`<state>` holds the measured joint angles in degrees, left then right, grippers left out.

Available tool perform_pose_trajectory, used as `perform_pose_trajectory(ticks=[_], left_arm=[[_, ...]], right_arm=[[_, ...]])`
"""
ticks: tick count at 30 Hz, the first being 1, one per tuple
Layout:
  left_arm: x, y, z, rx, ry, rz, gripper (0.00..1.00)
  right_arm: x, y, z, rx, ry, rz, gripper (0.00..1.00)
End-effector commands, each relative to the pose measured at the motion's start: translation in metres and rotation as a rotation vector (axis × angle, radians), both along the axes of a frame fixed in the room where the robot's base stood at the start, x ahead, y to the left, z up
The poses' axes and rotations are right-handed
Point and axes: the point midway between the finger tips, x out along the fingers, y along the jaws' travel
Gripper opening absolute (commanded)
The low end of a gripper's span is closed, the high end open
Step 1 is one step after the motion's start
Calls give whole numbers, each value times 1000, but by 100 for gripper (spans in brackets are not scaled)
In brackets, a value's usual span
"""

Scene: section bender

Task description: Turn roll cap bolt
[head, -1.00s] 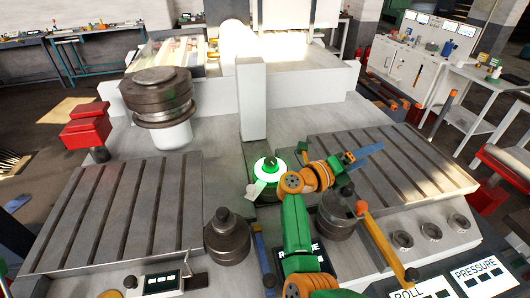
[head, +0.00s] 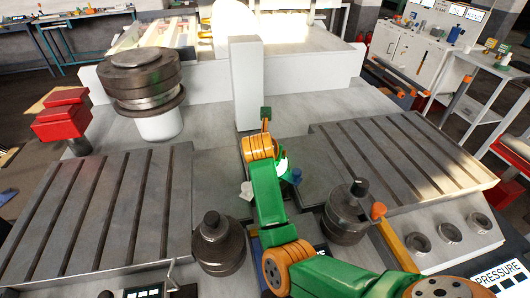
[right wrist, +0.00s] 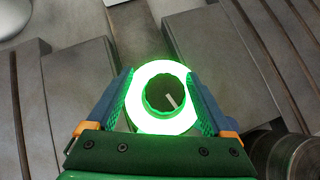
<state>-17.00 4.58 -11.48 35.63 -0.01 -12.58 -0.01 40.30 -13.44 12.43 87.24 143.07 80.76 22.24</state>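The roll cap bolt (right wrist: 165,95) shows in the right wrist view as a dark round ribbed head with a pale line on top. A bright glowing green ring (right wrist: 142,82) surrounds it. My right gripper (right wrist: 162,92) is open, with one blue finger on either side of the ring and a gap to the bolt head. In the head view my right gripper (head: 273,180) is over the bolt's place, and my green and orange arm hides most of it. Only a bit of the glow (head: 283,164) shows beside the wrist. My left gripper is not in view.
A pale upright post (head: 246,85) stands just behind the bolt. Dark rollers stand at front left (head: 218,245) and front right (head: 348,213). A large stacked roller (head: 142,80) is at back left. Slotted plates lie left (head: 110,215) and right (head: 400,160).

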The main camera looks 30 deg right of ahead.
Motion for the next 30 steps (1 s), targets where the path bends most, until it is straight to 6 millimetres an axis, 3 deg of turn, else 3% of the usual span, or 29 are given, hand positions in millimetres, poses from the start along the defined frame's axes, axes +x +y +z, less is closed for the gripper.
perform_pose_trajectory(ticks=[6,15,16,30], left_arm=[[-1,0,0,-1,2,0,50],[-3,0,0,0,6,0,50],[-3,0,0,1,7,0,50],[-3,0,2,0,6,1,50]], right_arm=[[-1,-1,-2,1,5,0,85],[-1,-1,-2,1,6,-1,4],[-1,-1,-2,1,6,-1,1],[-1,-1,-2,3,4,151,1]])
